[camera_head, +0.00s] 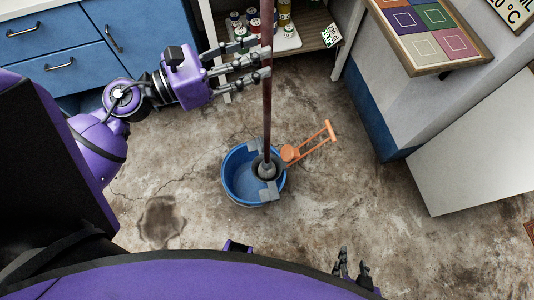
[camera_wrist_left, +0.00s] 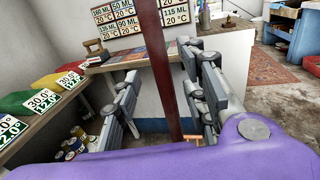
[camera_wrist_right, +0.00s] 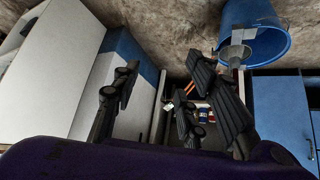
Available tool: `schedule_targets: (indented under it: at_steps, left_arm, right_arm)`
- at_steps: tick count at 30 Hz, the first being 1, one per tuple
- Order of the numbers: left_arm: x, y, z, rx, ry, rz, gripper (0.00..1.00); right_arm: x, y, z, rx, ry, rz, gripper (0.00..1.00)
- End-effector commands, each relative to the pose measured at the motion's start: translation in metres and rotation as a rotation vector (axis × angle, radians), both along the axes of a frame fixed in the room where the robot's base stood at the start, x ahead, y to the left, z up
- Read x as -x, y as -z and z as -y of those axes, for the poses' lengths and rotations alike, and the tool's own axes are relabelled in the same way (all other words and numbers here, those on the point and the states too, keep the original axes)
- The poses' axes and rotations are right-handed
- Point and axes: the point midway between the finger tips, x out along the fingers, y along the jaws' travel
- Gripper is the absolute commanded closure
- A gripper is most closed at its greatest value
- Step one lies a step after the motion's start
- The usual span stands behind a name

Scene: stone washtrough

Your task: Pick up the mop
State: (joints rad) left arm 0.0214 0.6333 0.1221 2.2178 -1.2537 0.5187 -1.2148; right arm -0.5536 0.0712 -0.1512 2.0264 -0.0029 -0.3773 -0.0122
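The mop has a long dark red-brown pole (camera_head: 267,105) that stands nearly upright. Its grey head sits in a blue bucket (camera_head: 236,187) on the floor. My left gripper (camera_head: 256,67) is at the upper part of the pole, fingers pointing right. In the left wrist view the pole (camera_wrist_left: 162,60) passes between the spread fingers, with gaps on both sides. My right gripper (camera_head: 354,268) is low at the bottom of the head view, away from the mop. In the right wrist view its fingers (camera_wrist_right: 175,105) are apart and empty, and the bucket (camera_wrist_right: 262,40) shows at upper right.
An orange handle-like piece (camera_head: 310,143) sticks out from the bucket's right side. Blue drawers (camera_head: 75,60) stand at upper left, a shelf with cans (camera_head: 300,38) behind.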

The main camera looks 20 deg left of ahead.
Motion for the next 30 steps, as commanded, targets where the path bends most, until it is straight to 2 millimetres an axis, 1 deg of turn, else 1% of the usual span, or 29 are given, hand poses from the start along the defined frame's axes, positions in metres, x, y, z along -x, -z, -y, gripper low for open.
schedule_targets:
  at_steps: [1, 3, 6, 9, 15, 16, 17, 24, 25, 30]
  left_arm:
    - [-0.006, -0.007, 0.007, 0.003, 0.001, 0.006, 0.6]
    - [-0.013, -0.008, 0.016, 0.004, 0.0, 0.008, 0.6]
    - [-0.022, -0.005, 0.024, 0.005, -0.001, 0.004, 0.6]
    - [-0.026, -0.003, 0.028, 0.004, -0.002, 0.001, 0.6]
    - [-0.026, 0.0, 0.028, 0.004, -0.002, -0.002, 0.6]
    - [-0.026, 0.0, 0.028, 0.004, -0.002, -0.002, 0.62]
    - [-0.026, -0.001, 0.028, 0.004, -0.002, -0.003, 0.66]
    - [-0.026, -0.001, 0.028, 0.005, -0.002, -0.002, 0.97]
    - [-0.026, -0.001, 0.028, 0.005, -0.002, -0.002, 1.0]
    - [-0.026, -0.002, 0.028, 0.006, -0.002, 0.001, 1.0]
  right_arm:
    - [-0.001, -0.007, 0.0, -0.001, 0.001, 0.004, 0.6]
    - [-0.001, -0.01, 0.0, -0.003, 0.004, 0.004, 0.6]
    - [-0.001, -0.013, 0.0, -0.004, 0.006, 0.007, 0.6]
    - [-0.002, -0.015, 0.0, -0.004, 0.006, 0.012, 0.6]
    - [-0.003, -0.015, 0.0, -0.004, 0.004, 0.013, 0.6]
    - [-0.004, -0.015, 0.0, -0.004, 0.004, 0.013, 0.6]
    - [-0.004, -0.015, 0.0, -0.004, 0.004, 0.013, 0.6]
    - [-0.005, -0.015, 0.0, -0.003, 0.003, 0.014, 0.6]
    - [-0.005, -0.015, 0.0, -0.003, 0.003, 0.014, 0.6]
    - [-0.005, -0.016, 0.0, -0.002, 0.002, 0.015, 0.6]
